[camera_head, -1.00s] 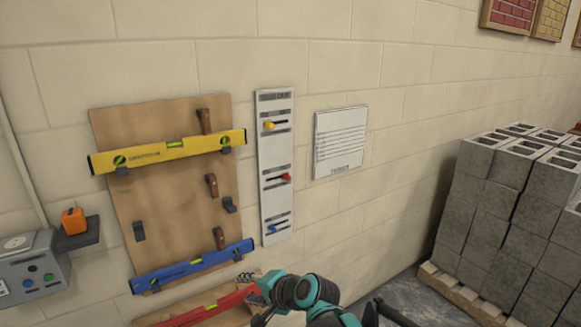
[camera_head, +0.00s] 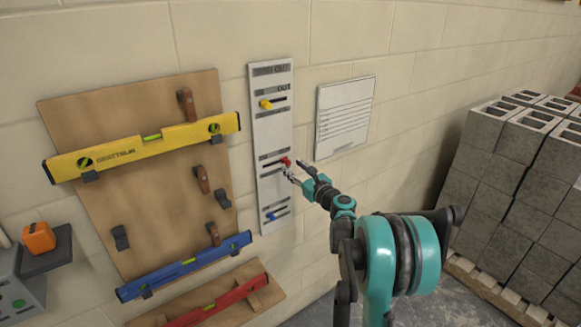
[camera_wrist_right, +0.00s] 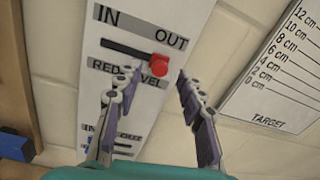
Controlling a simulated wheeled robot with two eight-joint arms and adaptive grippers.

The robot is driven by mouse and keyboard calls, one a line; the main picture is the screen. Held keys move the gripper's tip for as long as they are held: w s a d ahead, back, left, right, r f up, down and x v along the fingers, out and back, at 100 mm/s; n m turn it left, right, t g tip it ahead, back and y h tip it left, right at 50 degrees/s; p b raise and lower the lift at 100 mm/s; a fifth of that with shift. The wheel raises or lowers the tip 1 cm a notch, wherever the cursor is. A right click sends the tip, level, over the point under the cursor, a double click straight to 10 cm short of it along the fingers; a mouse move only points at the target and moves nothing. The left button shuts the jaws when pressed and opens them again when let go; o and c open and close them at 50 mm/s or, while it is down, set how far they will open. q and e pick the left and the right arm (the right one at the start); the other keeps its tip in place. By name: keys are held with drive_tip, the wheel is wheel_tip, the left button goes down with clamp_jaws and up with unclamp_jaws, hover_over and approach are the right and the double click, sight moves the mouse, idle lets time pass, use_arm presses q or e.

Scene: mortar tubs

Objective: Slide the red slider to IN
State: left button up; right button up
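The red slider (camera_head: 286,161) sits at the right end of the middle slot on the white wall panel (camera_head: 285,102). In the right wrist view the red slider (camera_wrist_right: 159,61) is at the OUT side, and the dark slot runs left from it under the word IN. My right gripper (camera_head: 292,172) is just in front of the panel, slightly below the slider. In the right wrist view my right gripper (camera_wrist_right: 157,88) is open, with its fingers below and to either side of the slider and nothing between them. I cannot tell if they touch it. My left gripper is not in view.
A yellow slider (camera_head: 266,104) is above and a blue slider (camera_head: 271,216) below. A paper sheet (camera_head: 345,117) is on the wall to the right. A wooden board (camera_head: 150,215) with levels is left. Stacked grey blocks (camera_head: 510,170) stand right.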

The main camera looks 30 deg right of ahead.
sight(266, 166)
drive_tip(key=shift+w, duration=1.25)
drive_tip(key=shift+a, duration=0.1)
clamp_jaws()
drive_tip(key=shift+a, duration=0.1)
drive_tip(key=a, duration=0.7)
drive_tip(key=shift+s+a, duration=0.1)
drive_tip(key=shift+s, duration=0.2)
unclamp_jaws()
drive_tip(key=shift+a, duration=0.1)
drive_tip(key=shift+s, duration=0.1)
